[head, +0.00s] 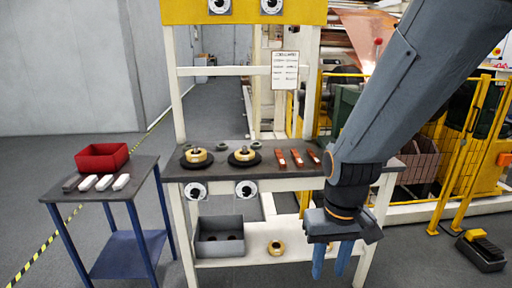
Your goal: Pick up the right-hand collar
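Two brass-coloured collars sit side by side on black round bases on the grey bench top (285,171). The right-hand collar (243,155) is near the middle of the bench, with a dark piece at its centre. The left-hand collar (195,156) is near the bench's left end. My gripper (331,272) hangs in front of the bench's right end, lower than the bench top and well to the right of both collars. Its blue fingers point down, apart, with nothing seen between them.
Several copper-coloured pieces (297,158) lie on the bench right of the collars. On the lower shelf are a grey bin (220,226) and another brass ring (276,248). A side table at left holds a red bin (102,151) and white bars (104,182). Yellow fencing (465,150) stands at right.

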